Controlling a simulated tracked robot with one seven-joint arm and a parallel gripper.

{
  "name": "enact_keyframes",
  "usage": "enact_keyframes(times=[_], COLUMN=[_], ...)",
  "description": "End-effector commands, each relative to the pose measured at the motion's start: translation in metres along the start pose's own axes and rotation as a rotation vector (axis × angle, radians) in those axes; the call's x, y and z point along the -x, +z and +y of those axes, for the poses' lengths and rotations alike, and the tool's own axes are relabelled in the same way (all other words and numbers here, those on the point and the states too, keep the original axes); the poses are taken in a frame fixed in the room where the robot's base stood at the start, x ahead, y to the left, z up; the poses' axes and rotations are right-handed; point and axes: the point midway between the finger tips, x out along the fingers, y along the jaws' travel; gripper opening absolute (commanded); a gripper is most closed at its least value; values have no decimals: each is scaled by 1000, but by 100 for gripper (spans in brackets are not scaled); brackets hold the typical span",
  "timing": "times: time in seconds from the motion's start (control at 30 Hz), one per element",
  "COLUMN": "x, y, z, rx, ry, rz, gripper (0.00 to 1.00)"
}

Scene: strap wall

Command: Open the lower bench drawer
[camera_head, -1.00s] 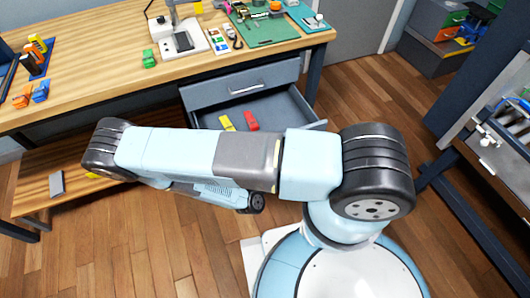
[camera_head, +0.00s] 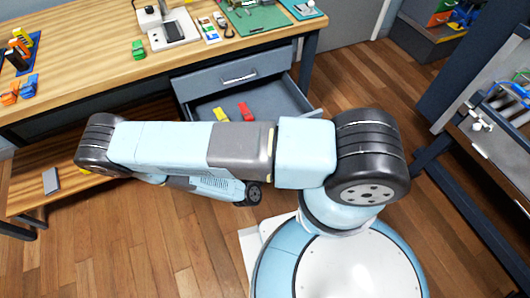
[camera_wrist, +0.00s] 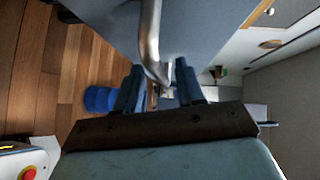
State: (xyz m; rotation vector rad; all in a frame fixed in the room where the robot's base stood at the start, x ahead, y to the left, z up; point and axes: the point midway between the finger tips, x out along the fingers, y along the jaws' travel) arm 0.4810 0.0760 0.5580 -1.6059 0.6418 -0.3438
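The lower bench drawer (camera_head: 275,104) stands pulled out beneath the upper drawer (camera_head: 222,86) in the head view. A yellow thing (camera_head: 220,115) and a red thing (camera_head: 246,111) lie in it. Its front is mostly hidden behind my arm. In the wrist view, a bent metal handle (camera_wrist: 150,45) on a grey-blue front (camera_wrist: 205,30) reaches down between the fingers of my gripper (camera_wrist: 159,77). The fingers are apart, with a gap visible beside the handle on the right. I cannot tell whether the left finger touches it. The head view hides my gripper behind the arm.
The wooden benchtop (camera_head: 95,75) carries a microscope-like device (camera_head: 165,28), a green block (camera_head: 138,49) and a green mat (camera_head: 262,20). A lower shelf (camera_head: 35,165) is at left. A dark-framed rack (camera_head: 470,130) stands at right. Floor is clear around my base.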

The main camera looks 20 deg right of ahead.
Motion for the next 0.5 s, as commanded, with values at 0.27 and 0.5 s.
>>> enact_keyframes(times=[0.27,0.5], x=[27,75], y=[1,1], z=[0,1], rx=[-1,-1], ry=[1,2], rz=[-3,-3], gripper=[38,38])
